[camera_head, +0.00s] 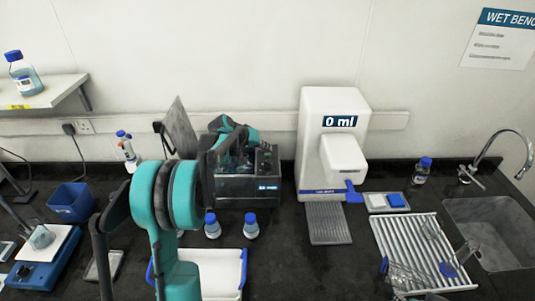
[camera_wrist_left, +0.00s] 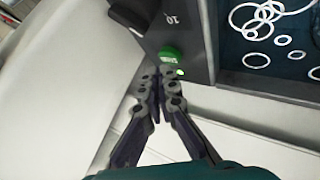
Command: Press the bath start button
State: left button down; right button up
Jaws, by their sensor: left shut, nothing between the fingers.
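The bath (camera_head: 235,190) is a dark box on the bench in the head view, with a control panel at its right end. Its start button (camera_wrist_left: 171,56) is a round green button on the dark panel in the left wrist view. A small green light shows just below it. My left gripper (camera_wrist_left: 158,76) is shut and empty, with its fingertips at the button's lower edge. I cannot tell whether they touch it. In the head view my left arm stands in front of the bath and partly covers it, and the fingertips are not clear. My right gripper is not in view.
White rings (camera_wrist_left: 265,20) lie in the bath's dark basin. Two blue-capped bottles (camera_head: 251,226) stand in front of the bath. A white dispenser (camera_head: 312,150) reading 0 ml stands to its right. A white tray (camera_head: 215,256) lies nearer, and a sink (camera_head: 490,245) is at far right.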

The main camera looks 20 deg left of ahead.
aim_at(266, 155)
pick_arm(q)
jog(key=shift+r, duration=0.25)
jog(key=shift+r+p, duration=1.75)
jog(key=shift+r, duration=0.8)
